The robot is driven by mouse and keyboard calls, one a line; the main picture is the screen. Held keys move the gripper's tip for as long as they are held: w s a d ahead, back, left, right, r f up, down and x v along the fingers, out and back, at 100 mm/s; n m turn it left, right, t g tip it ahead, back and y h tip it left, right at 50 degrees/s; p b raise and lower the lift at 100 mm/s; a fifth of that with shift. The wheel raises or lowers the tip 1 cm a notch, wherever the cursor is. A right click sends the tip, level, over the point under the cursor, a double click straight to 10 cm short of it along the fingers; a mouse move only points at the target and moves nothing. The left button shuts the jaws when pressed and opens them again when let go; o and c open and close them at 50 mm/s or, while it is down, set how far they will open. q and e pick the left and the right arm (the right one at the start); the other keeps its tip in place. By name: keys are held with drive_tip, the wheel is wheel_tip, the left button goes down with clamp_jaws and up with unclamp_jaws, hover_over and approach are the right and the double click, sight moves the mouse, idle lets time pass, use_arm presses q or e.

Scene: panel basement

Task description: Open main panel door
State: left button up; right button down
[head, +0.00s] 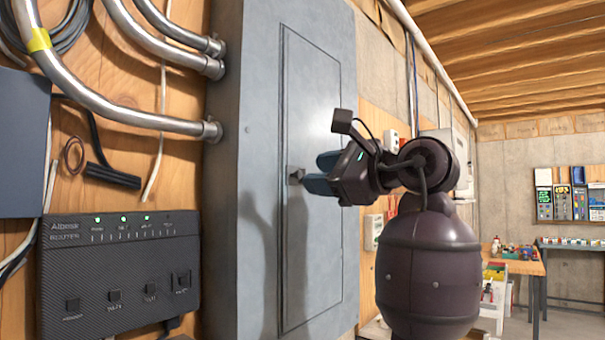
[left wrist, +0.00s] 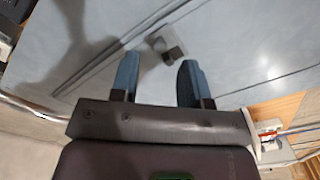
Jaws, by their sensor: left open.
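The grey main panel (head: 255,150) is a tall metal cabinet on the wooden wall, with its narrow door (head: 312,110) shut in its frame. A small latch handle (head: 295,174) sits at the door's left edge; it also shows in the left wrist view (left wrist: 168,46). My left gripper (head: 312,174) is open, its blue-grey fingers pointing at the latch. In the left wrist view the latch lies just beyond and between the two fingertips (left wrist: 158,64). Contact cannot be told. My right gripper is out of view.
Metal conduits (head: 150,118) run into the panel's left side. A black box with small lights (head: 118,265) hangs left of the panel. A workbench (head: 525,266) stands at the far right, with open floor before it.

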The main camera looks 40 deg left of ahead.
use_arm(q)
drive_tip(key=shift+s+a, duration=0.15)
drive_tip(key=shift+a, duration=0.9)
drive_tip(key=shift+s+a, duration=0.1)
drive_tip(key=shift+a, duration=0.9)
clamp_jaws()
